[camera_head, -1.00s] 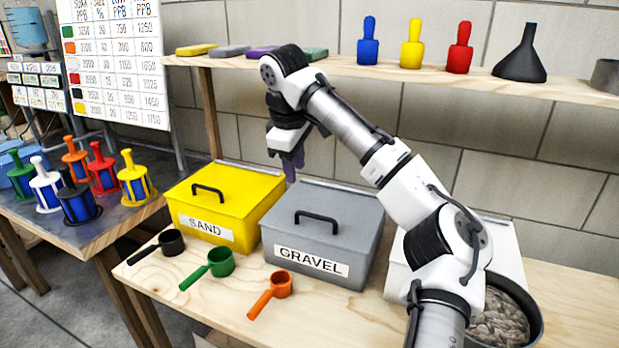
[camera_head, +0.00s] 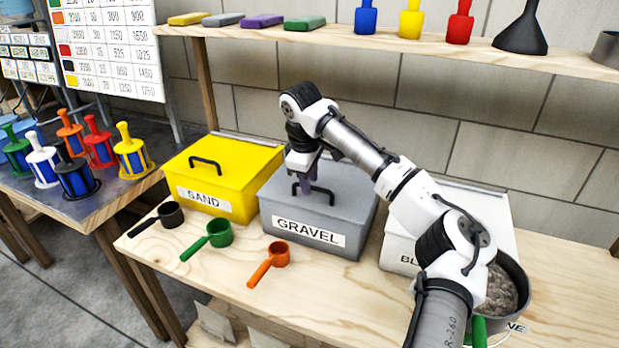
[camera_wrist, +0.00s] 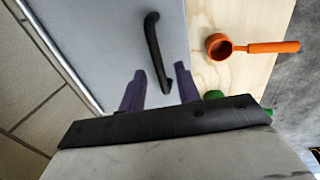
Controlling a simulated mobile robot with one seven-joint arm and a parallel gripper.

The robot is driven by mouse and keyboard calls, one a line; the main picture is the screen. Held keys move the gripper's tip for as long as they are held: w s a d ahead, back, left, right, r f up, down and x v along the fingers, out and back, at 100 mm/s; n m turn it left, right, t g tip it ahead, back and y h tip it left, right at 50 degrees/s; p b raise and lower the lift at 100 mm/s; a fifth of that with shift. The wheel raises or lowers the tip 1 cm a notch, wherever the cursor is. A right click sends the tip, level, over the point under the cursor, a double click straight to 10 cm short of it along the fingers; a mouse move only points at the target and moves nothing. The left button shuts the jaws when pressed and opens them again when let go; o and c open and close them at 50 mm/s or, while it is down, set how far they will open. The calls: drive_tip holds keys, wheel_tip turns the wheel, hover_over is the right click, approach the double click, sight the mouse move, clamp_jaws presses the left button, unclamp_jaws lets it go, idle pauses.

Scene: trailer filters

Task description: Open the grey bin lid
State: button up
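The grey bin (camera_head: 345,232) labelled GRAVEL stands on the wooden bench with its lid (camera_head: 352,185) shut. A black bar handle (camera_wrist: 153,45) is on the lid; in the head view my gripper partly hides it. My gripper (camera_head: 307,187) points down over the lid at the handle. In the wrist view my gripper (camera_wrist: 160,88) has its two purple fingers spread apart. The near end of the handle shows between them, and I see no grip on it. I cannot tell whether the fingertips touch the handle or lid.
The yellow SAND bin (camera_head: 226,182) stands close on the left, a white bin (camera_head: 400,252) on the right. Black, green and orange scoops (camera_head: 278,252) lie in front. A shelf (camera_head: 400,48) with bottles hangs above and behind. A round pot (camera_head: 510,285) stands at the right.

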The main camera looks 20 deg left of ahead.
drive_tip(key=shift+f, duration=0.15)
drive_tip(key=shift+c, duration=0.2)
clamp_jaws()
